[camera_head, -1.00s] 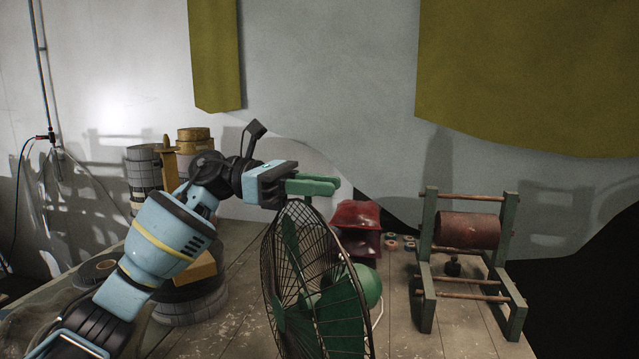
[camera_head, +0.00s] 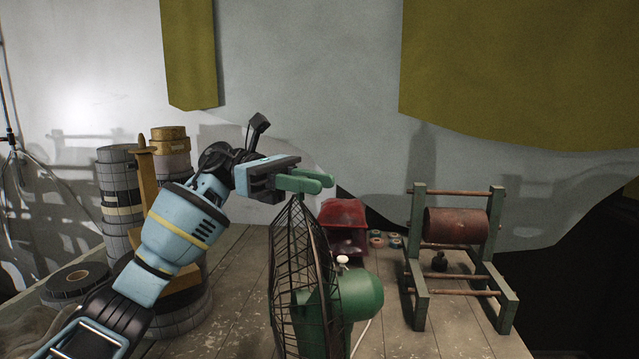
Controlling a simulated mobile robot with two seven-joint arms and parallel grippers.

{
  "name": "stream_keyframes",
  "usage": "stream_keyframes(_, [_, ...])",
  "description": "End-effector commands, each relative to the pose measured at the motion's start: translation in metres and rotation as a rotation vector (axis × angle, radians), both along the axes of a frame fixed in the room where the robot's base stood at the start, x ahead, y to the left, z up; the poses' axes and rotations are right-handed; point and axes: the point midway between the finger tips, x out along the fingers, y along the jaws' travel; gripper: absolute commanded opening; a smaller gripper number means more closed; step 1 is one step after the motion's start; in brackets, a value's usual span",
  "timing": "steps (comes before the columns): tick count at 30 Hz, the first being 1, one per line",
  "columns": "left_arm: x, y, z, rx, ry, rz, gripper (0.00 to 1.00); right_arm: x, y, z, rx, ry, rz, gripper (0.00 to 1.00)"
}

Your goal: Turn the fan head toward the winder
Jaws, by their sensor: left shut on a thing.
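The fan (camera_head: 350,297) stands on the table, with a round wire cage (camera_head: 295,290) and a green motor housing. Its head is seen almost side-on, with the cage on the left and the motor on the right, toward the winder. My right gripper is not in view.
Stacks of tape rolls (camera_head: 120,195) and a flat dark roll (camera_head: 75,282) stand at the left. A red bin (camera_head: 343,215) and several small rolls (camera_head: 385,240) lie behind the fan. Bare table (camera_head: 225,320) shows left of the fan.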

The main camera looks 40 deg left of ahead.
Motion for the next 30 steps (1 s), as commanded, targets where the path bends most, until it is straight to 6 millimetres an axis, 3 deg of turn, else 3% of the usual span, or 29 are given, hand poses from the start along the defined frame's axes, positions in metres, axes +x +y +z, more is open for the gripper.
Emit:
stream_keyframes(22, [-0.0051,0.0105,0.0006,-0.002,-0.001,-0.039,0.00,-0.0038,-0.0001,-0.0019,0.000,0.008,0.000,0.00])
stream_keyframes(23, [-0.0051,0.0105,0.0006,-0.002,-0.001,-0.039,0.24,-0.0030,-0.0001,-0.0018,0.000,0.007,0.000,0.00])
stream_keyframes(27, [-0.0052,0.0104,0.0005,-0.001,0.000,-0.040,0.43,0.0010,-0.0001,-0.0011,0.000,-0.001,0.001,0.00])
stream_keyframes(30, [-0.0052,0.0103,0.0004,-0.001,0.000,-0.040,0.45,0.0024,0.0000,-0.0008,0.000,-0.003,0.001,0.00])
